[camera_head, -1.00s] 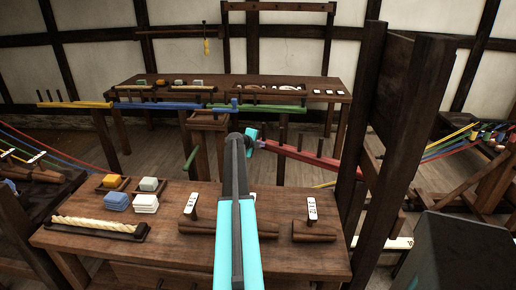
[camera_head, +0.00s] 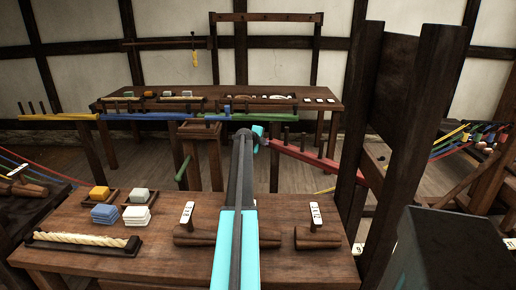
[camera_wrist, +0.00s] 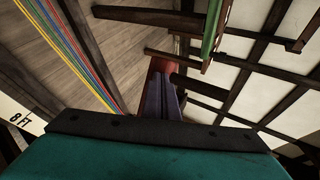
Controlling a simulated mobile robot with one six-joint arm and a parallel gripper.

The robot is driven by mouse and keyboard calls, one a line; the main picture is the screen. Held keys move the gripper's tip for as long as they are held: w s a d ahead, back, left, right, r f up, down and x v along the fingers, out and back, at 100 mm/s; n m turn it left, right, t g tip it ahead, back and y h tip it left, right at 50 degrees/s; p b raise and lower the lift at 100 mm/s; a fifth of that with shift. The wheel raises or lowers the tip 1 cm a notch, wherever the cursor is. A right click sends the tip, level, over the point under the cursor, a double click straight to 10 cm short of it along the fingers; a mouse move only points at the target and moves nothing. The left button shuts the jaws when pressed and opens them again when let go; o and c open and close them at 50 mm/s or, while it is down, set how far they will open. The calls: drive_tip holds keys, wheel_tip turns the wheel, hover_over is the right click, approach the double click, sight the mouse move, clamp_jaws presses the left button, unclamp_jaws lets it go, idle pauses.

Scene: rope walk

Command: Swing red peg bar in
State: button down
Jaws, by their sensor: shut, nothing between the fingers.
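The red peg bar (camera_head: 312,158) carries upright dark pegs. It slants down to the right from near my gripper to the dark post in the head view. My gripper (camera_head: 259,137) is at the bar's left end, partly behind my arm; I cannot tell whether it touches the bar. In the wrist view, a red surface (camera_wrist: 161,67) shows just beyond my purple-grey fingers (camera_wrist: 163,92), which look shut with nothing held. The green bar (camera_head: 268,118), blue bar (camera_head: 150,117) and yellow bar (camera_head: 58,117) form a nearly straight row to the left.
A workbench (camera_head: 70,220) with blocks and a rope tray stands in front, under my arm. A tall dark post (camera_head: 353,120) stands right of the bar. A back table (camera_head: 330,92) is behind the row. Coloured cords (camera_wrist: 75,50) run at upper left in the wrist view.

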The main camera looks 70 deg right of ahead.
drive_tip(key=shift+s+d+r, duration=0.1)
drive_tip(key=shift+s+d, duration=0.05)
drive_tip(key=shift+s, duration=0.1)
drive_tip(key=shift+w, duration=0.15)
drive_tip(key=b+v, duration=0.2)
drive_tip(key=v, duration=1.1)
drive_tip(key=shift+a, duration=0.35)
drive_tip(key=shift+r, duration=0.1)
